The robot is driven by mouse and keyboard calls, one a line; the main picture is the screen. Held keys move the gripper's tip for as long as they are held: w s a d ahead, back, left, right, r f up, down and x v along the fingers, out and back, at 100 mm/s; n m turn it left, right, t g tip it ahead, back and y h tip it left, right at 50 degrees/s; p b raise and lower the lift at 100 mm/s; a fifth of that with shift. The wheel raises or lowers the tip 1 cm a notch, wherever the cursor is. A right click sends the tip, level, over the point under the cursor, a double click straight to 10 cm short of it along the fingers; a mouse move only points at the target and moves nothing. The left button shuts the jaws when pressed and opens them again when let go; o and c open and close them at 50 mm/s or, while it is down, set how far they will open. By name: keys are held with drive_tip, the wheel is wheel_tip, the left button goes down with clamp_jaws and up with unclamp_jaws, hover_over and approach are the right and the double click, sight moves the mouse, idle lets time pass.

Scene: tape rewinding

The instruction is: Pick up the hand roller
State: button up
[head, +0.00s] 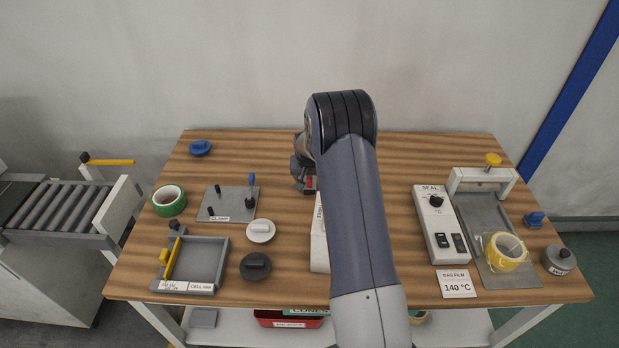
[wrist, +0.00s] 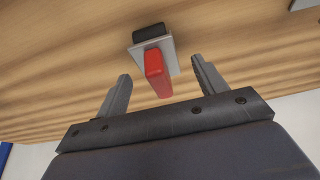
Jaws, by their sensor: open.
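The hand roller shows in the wrist view as a red handle (wrist: 157,76), a light grey plate and a black roller (wrist: 148,32) at its far end. It is over the wooden table. My gripper (wrist: 160,71) is open, with one finger to each side of the red handle in the picture. Both fingers look apart from it, and I cannot tell the depth between them. In the head view my gripper (head: 303,176) is at the back middle of the table, a small red part (head: 310,183) shows beside it, and my arm hides the rest.
The wooden table (head: 290,148) has a clear strip at its back. A green tape roll (head: 169,200), a grey plate with pegs (head: 232,203) and a white disc (head: 261,230) are left. A sealing unit (head: 437,225) and yellow tape roll (head: 505,251) are right. My arm partly hides a white item (head: 319,245).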

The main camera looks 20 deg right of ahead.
drive_tip(key=shift+x, duration=1.05)
drive_tip(key=c, duration=1.2)
drive_tip(key=shift+o, duration=0.2)
